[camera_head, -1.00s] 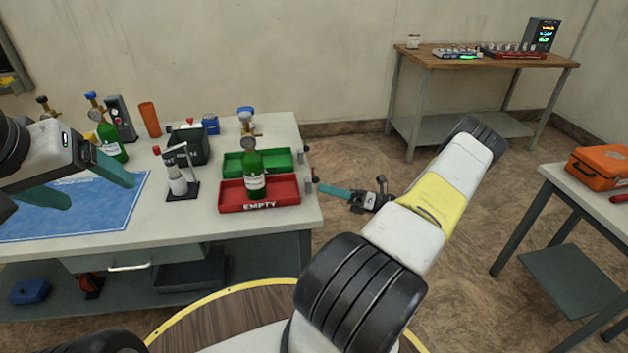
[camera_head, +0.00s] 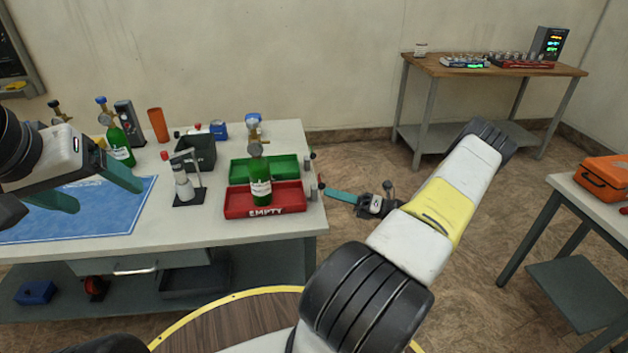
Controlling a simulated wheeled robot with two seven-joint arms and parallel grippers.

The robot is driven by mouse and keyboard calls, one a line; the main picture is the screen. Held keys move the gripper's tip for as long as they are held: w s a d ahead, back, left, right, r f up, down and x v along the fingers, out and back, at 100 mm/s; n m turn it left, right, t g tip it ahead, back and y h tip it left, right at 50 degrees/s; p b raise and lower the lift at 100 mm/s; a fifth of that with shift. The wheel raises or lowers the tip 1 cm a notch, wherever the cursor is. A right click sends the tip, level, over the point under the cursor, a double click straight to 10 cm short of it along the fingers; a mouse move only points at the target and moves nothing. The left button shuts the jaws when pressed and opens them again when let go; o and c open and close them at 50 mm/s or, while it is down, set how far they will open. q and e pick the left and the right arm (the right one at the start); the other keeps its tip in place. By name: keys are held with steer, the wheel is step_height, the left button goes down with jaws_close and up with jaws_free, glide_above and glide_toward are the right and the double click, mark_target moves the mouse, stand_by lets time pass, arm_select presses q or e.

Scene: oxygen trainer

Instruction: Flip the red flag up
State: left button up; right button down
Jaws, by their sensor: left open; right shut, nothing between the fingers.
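I cannot make out a red flag clearly. A small dark fitting with a reddish top (camera_head: 313,157) stands at the bench's right edge. A grey knob-like fitting (camera_head: 313,191) is just below it on the bench's right side. My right gripper (camera_head: 328,193) is shut and empty, its teal fingers pointing left at the lower fitting, close to it or touching; I cannot tell which. My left gripper (camera_head: 95,192) is open and empty above the blue mat (camera_head: 100,220) at the bench's left.
A green bottle with a regulator (camera_head: 260,185) stands in the red EMPTY tray (camera_head: 293,200), before a green tray (camera_head: 288,166). A small stand (camera_head: 187,190) and an orange cup (camera_head: 158,125) are on the bench. Floor right of the bench is clear around my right arm.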

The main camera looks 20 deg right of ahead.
steer(key=w+r+m+h, duration=0.3)
steer(key=w+r+m, duration=0.1)
steer(key=m, duration=0.4)
steer(key=shift+d+r+h, duration=0.15)
steer(key=shift+d+h, duration=0.15)
steer(key=shift+d, duration=0.15)
steer(key=s+a+f+v, duration=0.1)
steer(key=s+v, duration=0.1)
steer(key=v, duration=1)
steer(key=shift+s, duration=0.3)
